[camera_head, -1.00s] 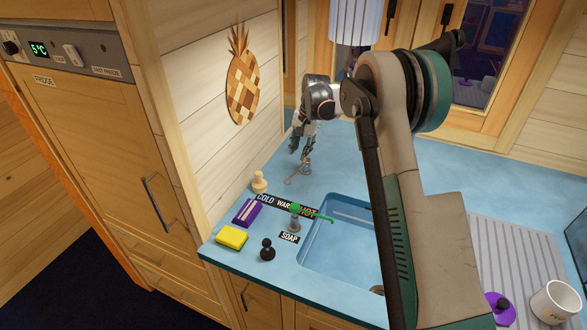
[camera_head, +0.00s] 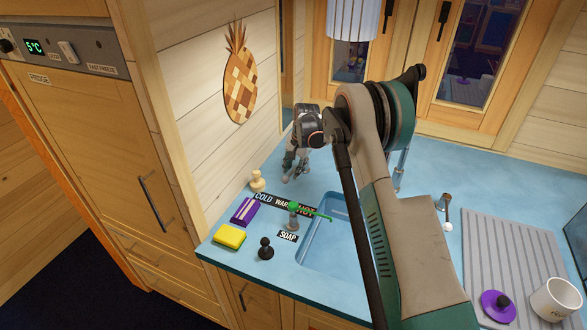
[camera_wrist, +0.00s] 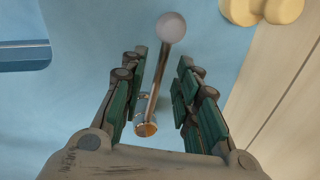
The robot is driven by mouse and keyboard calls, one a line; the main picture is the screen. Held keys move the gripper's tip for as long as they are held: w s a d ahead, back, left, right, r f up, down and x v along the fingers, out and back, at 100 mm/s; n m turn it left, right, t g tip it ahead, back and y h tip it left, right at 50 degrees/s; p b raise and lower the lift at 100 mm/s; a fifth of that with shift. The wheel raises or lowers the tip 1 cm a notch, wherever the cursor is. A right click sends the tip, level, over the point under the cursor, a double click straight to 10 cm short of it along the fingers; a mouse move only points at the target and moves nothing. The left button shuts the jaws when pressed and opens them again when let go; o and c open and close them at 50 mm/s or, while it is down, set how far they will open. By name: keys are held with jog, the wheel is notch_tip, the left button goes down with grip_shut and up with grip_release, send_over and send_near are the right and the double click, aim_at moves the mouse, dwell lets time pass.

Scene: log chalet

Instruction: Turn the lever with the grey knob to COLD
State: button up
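The lever is a metal rod with a round grey knob (camera_wrist: 171,27) at its end, rising from a ring-shaped metal base (camera_wrist: 146,128) in the wrist view. My gripper (camera_wrist: 163,57) is open, with its green-padded fingers on either side of the rod; I cannot tell whether either touches it. In the head view my gripper (camera_head: 294,170) is low over the counter behind the label strip and hides most of the lever. The black strip reads COLD (camera_head: 264,197), WARM and HOT from left to right. Which word the knob points to is unclear.
A purple box (camera_head: 244,210), yellow sponge (camera_head: 230,236), black knob (camera_head: 265,249) and green-spouted soap dispenser (camera_head: 294,214) stand in front. The sink (camera_head: 335,260) is right of them. A white-knobbed fitting (camera_head: 447,227) is farther right.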

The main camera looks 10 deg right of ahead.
grip_shut()
jog(key=shift+a, duration=0.1)
jog(key=shift+w+a+f+m+b, duration=0.1)
jog(key=shift+w+a+m+b, duration=0.55)
jog(key=shift+m, duration=0.45)
jog(key=c, duration=0.7)
grip_release()
jog(key=m, duration=0.1)
jog(key=w+m+b, duration=0.1)
jog(key=shift+w+a+m+h, duration=0.3)
jog(key=shift+a+h, duration=0.1)
jog(key=shift+c, duration=0.9)
grip_release()
jog(key=shift+s, duration=0.1)
jog(key=shift+o, duration=0.9)
jog(key=shift+w, duration=0.2)
notch_tip(320, 180, up, 12)
jog(key=s, duration=0.2)
jog(key=shift+s+d, duration=0.15)
jog(key=shift+d, duration=0.3)
